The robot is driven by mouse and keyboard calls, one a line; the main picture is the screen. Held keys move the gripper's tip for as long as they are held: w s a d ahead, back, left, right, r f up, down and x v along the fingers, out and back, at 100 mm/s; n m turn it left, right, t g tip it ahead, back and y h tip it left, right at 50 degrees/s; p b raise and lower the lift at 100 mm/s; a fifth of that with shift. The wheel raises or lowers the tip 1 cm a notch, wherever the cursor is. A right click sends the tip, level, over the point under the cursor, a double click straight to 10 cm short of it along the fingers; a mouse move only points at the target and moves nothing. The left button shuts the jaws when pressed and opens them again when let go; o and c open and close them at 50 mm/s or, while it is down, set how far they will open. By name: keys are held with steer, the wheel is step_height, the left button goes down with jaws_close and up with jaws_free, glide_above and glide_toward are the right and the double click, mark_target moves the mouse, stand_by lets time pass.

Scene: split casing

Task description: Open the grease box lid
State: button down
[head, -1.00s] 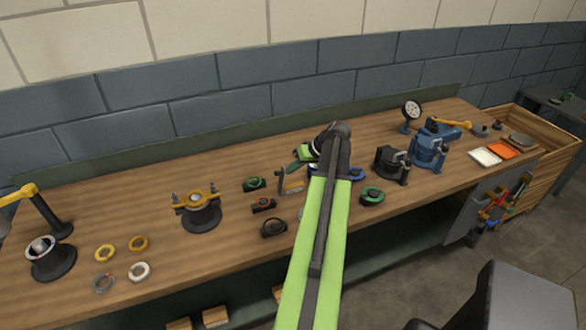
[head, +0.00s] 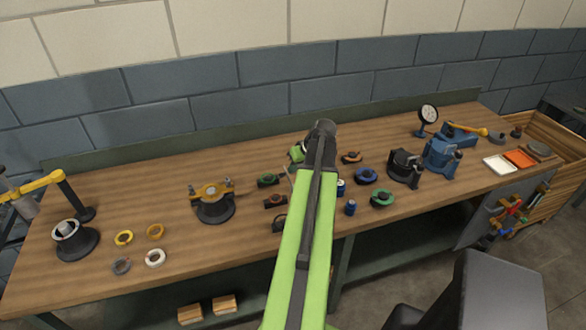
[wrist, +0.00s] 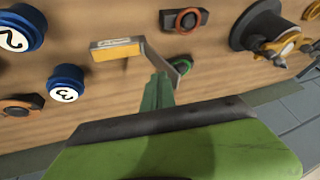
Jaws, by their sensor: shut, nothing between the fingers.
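The grease box appears to be the small box with a yellow side and a white label (wrist: 117,48) in the wrist view. A thin grey panel (wrist: 165,55) stands out at an angle from its right end. It may be the lid; I cannot tell how far it is open. My gripper (wrist: 158,92) is shut and empty, its narrow dark green fingers close to this panel. Whether they touch cannot be told. In the head view my gripper (head: 297,154) points down at the bench, and my arm hides most of the box.
Blue numbered knobs (wrist: 64,83) and dark blocks with orange rings (wrist: 185,20) lie near the box. The bench (head: 120,200) also holds a clamp fixture (head: 213,203), loose rings (head: 155,258), a dark casing (head: 404,167), a blue casing (head: 440,157) and a round gauge (head: 428,115).

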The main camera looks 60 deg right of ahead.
steer(key=d+p+v, duration=0.1)
steer(key=p+v, duration=0.9)
steer(key=v, duration=0.2)
steer(key=shift+s+d, duration=0.2)
steer(key=shift+f, duration=0.15)
